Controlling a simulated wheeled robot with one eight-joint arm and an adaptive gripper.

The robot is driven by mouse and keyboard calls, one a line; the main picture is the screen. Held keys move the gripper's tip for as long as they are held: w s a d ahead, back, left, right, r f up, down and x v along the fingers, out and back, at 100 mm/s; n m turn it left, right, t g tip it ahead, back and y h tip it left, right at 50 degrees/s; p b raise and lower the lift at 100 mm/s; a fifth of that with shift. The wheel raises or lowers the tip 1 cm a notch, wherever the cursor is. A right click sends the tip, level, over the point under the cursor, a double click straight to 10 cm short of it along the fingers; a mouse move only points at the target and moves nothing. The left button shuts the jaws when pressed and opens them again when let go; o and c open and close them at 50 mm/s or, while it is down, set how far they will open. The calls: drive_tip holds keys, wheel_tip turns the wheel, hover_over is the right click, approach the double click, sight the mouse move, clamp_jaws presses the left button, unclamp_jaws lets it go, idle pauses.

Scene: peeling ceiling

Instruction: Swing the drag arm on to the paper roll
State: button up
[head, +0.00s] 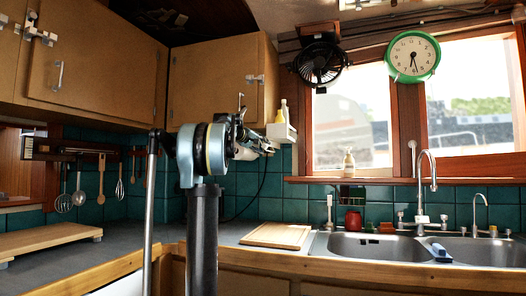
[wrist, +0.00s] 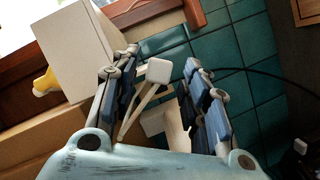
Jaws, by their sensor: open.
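In the wrist view, a thin cream arm with a square white end pad, which looks like the drag arm (wrist: 157,72), lies between the two fingers of my gripper (wrist: 160,58). The gripper is open, with a finger on each side of the arm; I cannot tell whether either touches it. A pale cream block-like shape (wrist: 177,128) lies behind the arm, partly hidden by the right finger. I cannot tell whether it is the paper roll or part of its holder. In the head view, my gripper (head: 258,147) is by the tiled wall below the cabinet, and the drag arm cannot be made out.
A white caddy (head: 281,132) with bottles is right of my gripper; a white box (wrist: 80,50) is close to the left finger. A cabinet (head: 215,85) hangs above. A dark cable (wrist: 270,75) runs along the tiles. A board (head: 277,235) lies on the counter below.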

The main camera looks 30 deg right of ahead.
drive_tip(key=shift+x, duration=1.45)
clamp_jaws()
drive_tip(key=shift+w+a+f+m, duration=0.1)
drive_tip(key=shift+f+m, duration=0.05)
drive_tip(key=shift+m, duration=0.15)
drive_tip(key=shift+w+a+f+m+y, duration=0.3)
drive_tip(key=shift+w+a+m, duration=0.05)
drive_tip(key=shift+w+m, duration=0.05)
drive_tip(key=shift+w+a+f+m+t+y, duration=0.3)
drive_tip(key=shift+w+a+m+y, duration=0.1)
drive_tip(key=shift+w+a+m, duration=0.3)
drive_tip(key=shift+w+a+f+m+t+y, duration=0.25)
drive_tip(key=shift+w+a+m+y, duration=0.2)
drive_tip(key=shift+w+m, duration=0.25)
drive_tip(key=shift+w+a+f+m+t+y, duration=0.2)
drive_tip(key=shift+w+a+m+t+y, duration=0.15)
drive_tip(key=shift+w+a+m, duration=0.35)
drive_tip(key=shift+s+d, duration=0.1)
